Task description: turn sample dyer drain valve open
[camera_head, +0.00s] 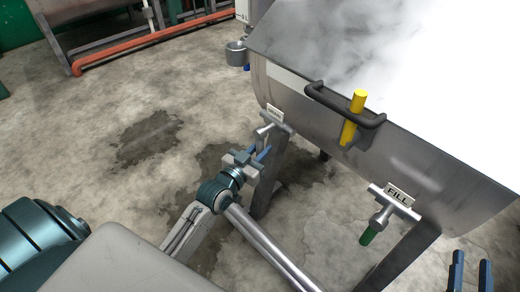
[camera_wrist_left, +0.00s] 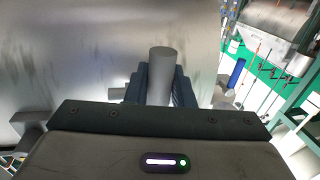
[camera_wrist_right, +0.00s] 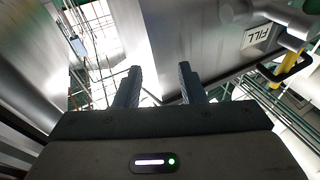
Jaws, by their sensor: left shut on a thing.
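The steel drum dyer (camera_head: 310,135) fills the right of the head view, with steam or glare over its top. Its drain valve (camera_head: 267,130) sits low on the front left, beside a small white label too small to read surely. My left gripper (camera_head: 262,152) is at this valve, shut on its handle, which the fingers mostly hide. In the left wrist view the grey cylindrical handle (camera_wrist_left: 161,62) stands between the fingers. My right gripper (camera_wrist_right: 157,85) is open and empty; its fingertips also show at the lower right of the head view (camera_head: 470,270).
The valve labelled FILL (camera_head: 387,208), with a green handle, is on the dyer's front right. A black bar handle (camera_head: 325,97) and a yellow lever (camera_head: 353,118) jut out above. Dyer legs (camera_head: 400,258) stand below. An orange pipe (camera_head: 150,45) lies at the back left. Open concrete floor is at left.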

